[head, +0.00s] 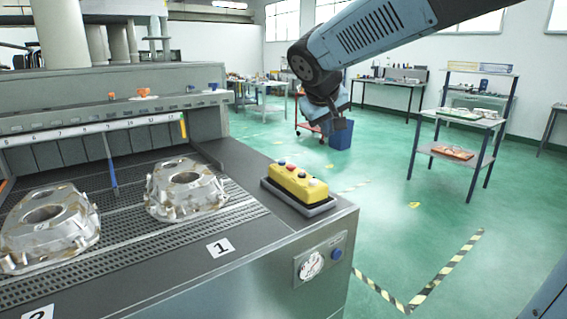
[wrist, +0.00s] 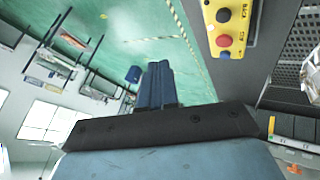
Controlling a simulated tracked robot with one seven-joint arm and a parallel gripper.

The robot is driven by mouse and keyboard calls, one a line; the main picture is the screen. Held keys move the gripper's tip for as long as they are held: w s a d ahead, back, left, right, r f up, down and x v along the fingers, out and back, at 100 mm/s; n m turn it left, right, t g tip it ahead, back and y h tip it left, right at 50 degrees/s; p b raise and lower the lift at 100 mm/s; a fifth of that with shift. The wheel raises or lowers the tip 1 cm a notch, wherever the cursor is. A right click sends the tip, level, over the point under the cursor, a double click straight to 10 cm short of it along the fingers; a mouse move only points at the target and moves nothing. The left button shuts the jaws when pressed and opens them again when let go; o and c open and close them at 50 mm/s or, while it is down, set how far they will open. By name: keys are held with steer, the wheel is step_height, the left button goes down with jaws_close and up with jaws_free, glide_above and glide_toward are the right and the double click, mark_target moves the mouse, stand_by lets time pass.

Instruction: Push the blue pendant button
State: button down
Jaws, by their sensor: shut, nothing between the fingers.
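The yellow pendant (head: 297,187) lies in a grey tray on the right end of the metal bench, with several small buttons on top. In the wrist view the pendant (wrist: 238,30) is at the upper right, partly cut off by the frame edge. Its blue button (wrist: 223,55) sits at the lower end, beside a red button (wrist: 224,40) and a dark one (wrist: 223,15). My gripper (head: 338,122) is raised to the right of the pendant, clear of it. In the wrist view its blue fingers (wrist: 158,70) are together and empty, left of the pendant.
Two metal castings (head: 186,188) lie on the slotted bench top left of the pendant. Open green floor lies to the right; a shelf table (head: 455,157) stands farther back.

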steer(key=n+t, duration=0.2)
glide_above(280, 163)
steer(key=shift+w+y, duration=0.1)
steer(key=shift+y, duration=0.2)
steer(key=shift+f, duration=0.1)
steer(key=shift+f, duration=4.35)
steer(key=shift+f, duration=0.8)
steer(key=shift+r, duration=0.9)
